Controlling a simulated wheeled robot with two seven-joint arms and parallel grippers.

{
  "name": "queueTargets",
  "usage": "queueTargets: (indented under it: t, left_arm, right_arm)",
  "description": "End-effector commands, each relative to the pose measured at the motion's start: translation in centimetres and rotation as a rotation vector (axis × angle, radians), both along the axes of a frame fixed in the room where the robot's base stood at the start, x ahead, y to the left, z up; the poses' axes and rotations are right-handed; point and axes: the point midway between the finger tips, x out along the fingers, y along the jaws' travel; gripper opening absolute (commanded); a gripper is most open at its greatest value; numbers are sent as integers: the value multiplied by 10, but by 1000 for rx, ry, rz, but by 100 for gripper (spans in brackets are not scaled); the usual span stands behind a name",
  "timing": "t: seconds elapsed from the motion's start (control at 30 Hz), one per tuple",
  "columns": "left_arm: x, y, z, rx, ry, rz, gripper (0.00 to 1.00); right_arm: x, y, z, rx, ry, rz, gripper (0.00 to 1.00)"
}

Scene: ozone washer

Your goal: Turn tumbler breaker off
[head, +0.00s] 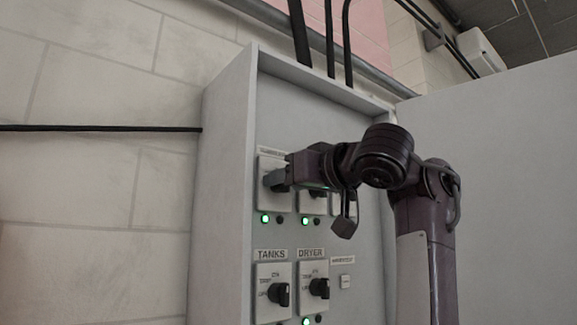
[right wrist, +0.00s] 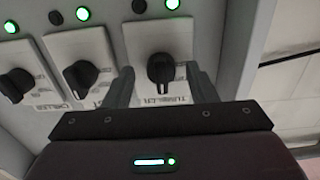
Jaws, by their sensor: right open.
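The tumbler breaker (head: 268,199) is the top-left switch on the grey panel, partly hidden by my right gripper in the head view. In the right wrist view its label is upside down and its black knob (right wrist: 161,69) stands on a light plate. A green lamp (head: 265,219) is lit below it in the head view. My right gripper (head: 276,180) is open in front of this breaker. In the right wrist view its two fingers (right wrist: 161,80) stand on either side of the knob, with gaps visible. Contact with the knob is not visible. My left gripper is not in view.
Neighbouring breakers (right wrist: 82,73) sit close beside it, partly behind my right arm in the head view. The tanks (head: 273,291) and dryer (head: 313,288) switches are below. The cabinet's raised side wall (head: 226,190) stands left, and an open grey door (head: 490,160) appears right.

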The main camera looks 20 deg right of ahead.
Motion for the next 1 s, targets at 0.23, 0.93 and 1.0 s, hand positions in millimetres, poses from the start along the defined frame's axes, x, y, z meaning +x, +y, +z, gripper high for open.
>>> queueTargets:
  t: [0.23,0.93,1.0]
  left_arm:
    - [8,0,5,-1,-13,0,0]
    - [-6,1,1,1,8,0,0]
    - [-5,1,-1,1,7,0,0]
  right_arm:
    - [4,2,0,0,-2,0,52]
    - [4,1,-1,-17,-8,-1,7]
    - [4,0,-1,-36,-15,-2,7]
